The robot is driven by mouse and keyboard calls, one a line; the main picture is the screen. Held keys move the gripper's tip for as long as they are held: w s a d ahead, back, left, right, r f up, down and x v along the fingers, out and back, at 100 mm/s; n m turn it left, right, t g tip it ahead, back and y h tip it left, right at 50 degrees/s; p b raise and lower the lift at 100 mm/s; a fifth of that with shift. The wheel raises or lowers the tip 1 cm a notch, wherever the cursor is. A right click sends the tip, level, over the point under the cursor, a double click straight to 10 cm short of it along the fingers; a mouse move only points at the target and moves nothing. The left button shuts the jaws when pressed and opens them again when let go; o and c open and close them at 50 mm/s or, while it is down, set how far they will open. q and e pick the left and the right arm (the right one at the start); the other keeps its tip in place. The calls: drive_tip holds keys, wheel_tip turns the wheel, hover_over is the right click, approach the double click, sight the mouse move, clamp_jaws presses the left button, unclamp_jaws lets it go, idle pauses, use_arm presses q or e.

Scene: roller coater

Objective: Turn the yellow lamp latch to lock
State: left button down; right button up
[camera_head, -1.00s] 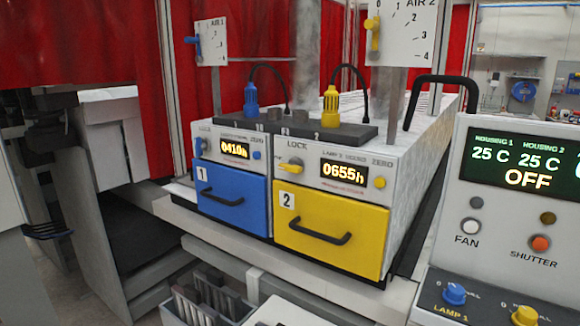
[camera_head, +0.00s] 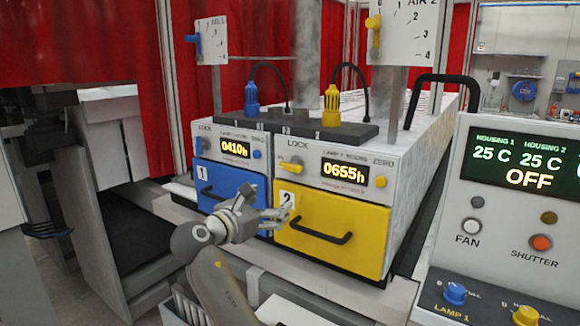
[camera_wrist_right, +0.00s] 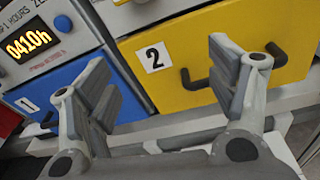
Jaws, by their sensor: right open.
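The yellow lamp latch (camera_head: 291,165) is a small yellow lever under the word LOCK on the white panel of unit 2. It lies roughly level, above the yellow drawer (camera_head: 335,240). My right gripper (camera_head: 284,207) is open and empty, in front of the left edge of the yellow drawer, below the latch. In the right wrist view its two fingers (camera_wrist_right: 165,85) stand apart, with the drawer's number 2 label (camera_wrist_right: 152,56) between them. The latch is not clearly visible in that view.
The blue drawer (camera_head: 222,190) of unit 1 is left of the yellow one. The yellow drawer's black handle (camera_head: 320,232) sticks out near my right gripper. A control console (camera_head: 500,215) stands at the right. Cables and plugs (camera_head: 332,103) rise above the panel.

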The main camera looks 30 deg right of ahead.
drive_tip(key=n+h, duration=0.1)
drive_tip(key=h, duration=0.1)
approach(288, 167)
drive_tip(key=shift+g, duration=0.3)
drive_tip(key=p+x, duration=0.1)
drive_tip(key=x, duration=0.2)
drive_tip(key=p+x, duration=0.1)
drive_tip(key=x, duration=0.5)
drive_tip(key=shift+w+d+r+p, duration=0.25)
drive_tip(key=shift+p, duration=0.15)
drive_tip(key=shift+w+d+f, duration=0.1)
drive_tip(key=shift+w+d, duration=0.15)
drive_tip(key=shift+d, duration=0.4)
drive_tip(key=shift+c, duration=0.4)
drive_tip(key=c, duration=0.9)
